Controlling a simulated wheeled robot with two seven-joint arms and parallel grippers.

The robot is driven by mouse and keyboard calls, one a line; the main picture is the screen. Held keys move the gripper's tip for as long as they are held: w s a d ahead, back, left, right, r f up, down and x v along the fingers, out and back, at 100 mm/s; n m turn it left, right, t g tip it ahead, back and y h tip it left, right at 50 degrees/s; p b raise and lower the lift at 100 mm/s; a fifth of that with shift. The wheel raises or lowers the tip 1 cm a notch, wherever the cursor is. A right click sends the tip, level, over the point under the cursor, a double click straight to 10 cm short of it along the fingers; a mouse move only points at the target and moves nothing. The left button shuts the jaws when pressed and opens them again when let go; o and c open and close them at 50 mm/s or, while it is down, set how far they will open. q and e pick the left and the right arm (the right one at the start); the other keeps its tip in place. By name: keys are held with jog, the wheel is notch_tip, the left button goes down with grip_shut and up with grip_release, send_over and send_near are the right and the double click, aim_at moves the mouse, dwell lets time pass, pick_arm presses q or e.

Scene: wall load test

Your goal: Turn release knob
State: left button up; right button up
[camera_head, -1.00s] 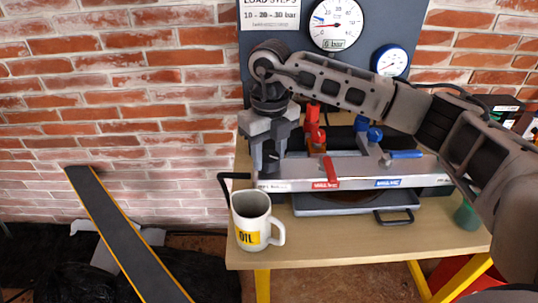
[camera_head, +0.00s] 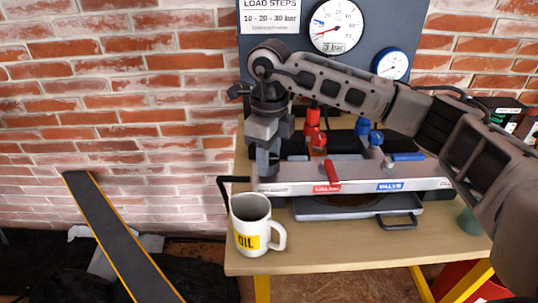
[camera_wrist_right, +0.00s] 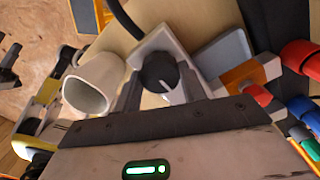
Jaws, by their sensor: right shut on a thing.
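The release knob (camera_wrist_right: 158,72) is a round black knob with a white pointer line on a pale plate in the right wrist view. My right gripper (camera_wrist_right: 162,88) has one finger on each side of it and is shut on it. In the head view the right gripper (camera_head: 268,164) points down at the left end of the metal valve panel (camera_head: 300,187) and hides the knob. The large white gauge (camera_head: 336,27) above shows 3 bar on its display. I cannot make out my left gripper.
A white mug labelled OIL (camera_head: 251,225) stands close to the gripper at the table's front left. A red valve lever (camera_head: 333,172) and a blue lever (camera_head: 407,157) are right of the knob. A grey tray (camera_head: 395,211) lies before the panel. The front table edge (camera_head: 340,262) is clear.

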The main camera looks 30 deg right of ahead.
jog(key=shift+r, duration=0.1)
jog(key=o, duration=1)
pick_arm(q)
jog(key=shift+r+p, duration=0.25)
jog(key=shift+p, duration=0.4)
pick_arm(e)
notch_tip(320, 180, up, 16)
jog(key=shift+w+f, duration=0.1)
pick_arm(q)
jog(key=shift+a, duration=0.1)
